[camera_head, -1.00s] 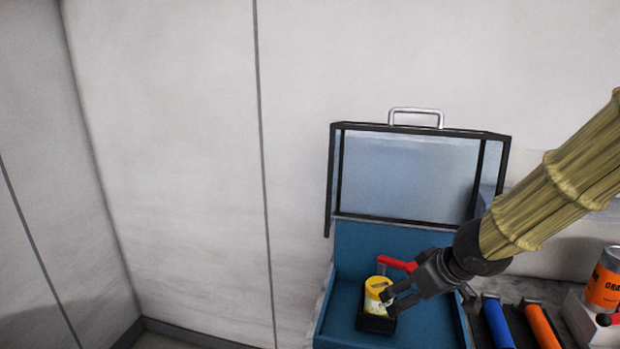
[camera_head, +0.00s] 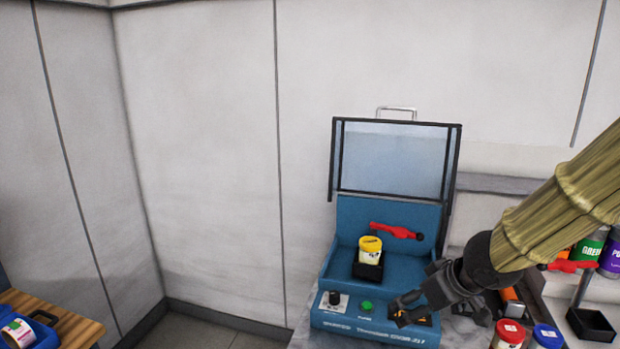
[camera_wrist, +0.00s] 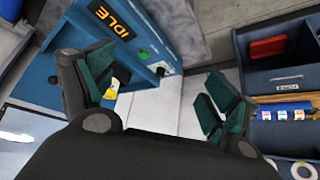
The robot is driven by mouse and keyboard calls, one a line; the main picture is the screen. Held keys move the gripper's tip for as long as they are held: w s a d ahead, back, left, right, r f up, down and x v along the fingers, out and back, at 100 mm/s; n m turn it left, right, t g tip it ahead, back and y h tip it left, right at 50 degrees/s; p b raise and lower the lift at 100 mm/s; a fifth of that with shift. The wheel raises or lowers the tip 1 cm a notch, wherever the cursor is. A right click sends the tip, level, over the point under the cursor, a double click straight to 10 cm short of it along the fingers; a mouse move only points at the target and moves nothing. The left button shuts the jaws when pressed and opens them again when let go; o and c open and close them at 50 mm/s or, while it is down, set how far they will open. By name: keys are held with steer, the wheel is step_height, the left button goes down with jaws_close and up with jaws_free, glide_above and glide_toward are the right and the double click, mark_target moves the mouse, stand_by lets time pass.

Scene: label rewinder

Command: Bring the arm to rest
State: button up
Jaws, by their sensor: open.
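My arm wears a ribbed tan sleeve and enters from the right in the head view. My gripper (camera_head: 402,308) is over the front right corner of the blue label rewinder (camera_head: 345,320), apart from the jar. In the wrist view the two fingers of my gripper (camera_wrist: 160,95) stand wide apart with nothing between them. The rewinder's clear lid (camera_head: 390,160) is raised. A yellow and white jar (camera_head: 369,251) stands upright in a black holder (camera_head: 367,271) on the rewinder. A red lever (camera_head: 397,231) is behind it. The rewinder's display (camera_wrist: 112,22) reads IDLE.
A red-lidded jar (camera_head: 509,330) and a blue-lidded jar (camera_head: 547,335) stand right of the rewinder. A black tray (camera_head: 590,324) and a green can (camera_head: 588,247) are further right. A wooden table (camera_head: 60,320) is at lower left. Open floor lies between.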

steer(key=s+a+f+m+g+b, duration=0.1)
steer(key=s+f, duration=0.2)
steer(key=f, duration=0.7)
steer(key=s+a+f+m+g, duration=0.1)
steer(key=s+f, duration=0.3)
steer(key=f, duration=0.5)
steer(key=s+a+f+m+g+b, duration=0.1)
steer(key=s+f, duration=0.2)
steer(key=f, duration=0.7)
steer(key=s+d+f+m+g+h, duration=0.1)
steer(key=s+f, duration=0.8)
steer(key=s, duration=0.1)
steer(key=s+d+f+m+g+h+b, duration=0.1)
steer(key=s+d+f+g, duration=0.1)
steer(key=s+f, duration=0.8)
steer(key=shift+s+d+f+h+b, duration=0.2)
steer(key=shift+d+h+b, duration=0.1)
steer(key=shift+h, duration=0.1)
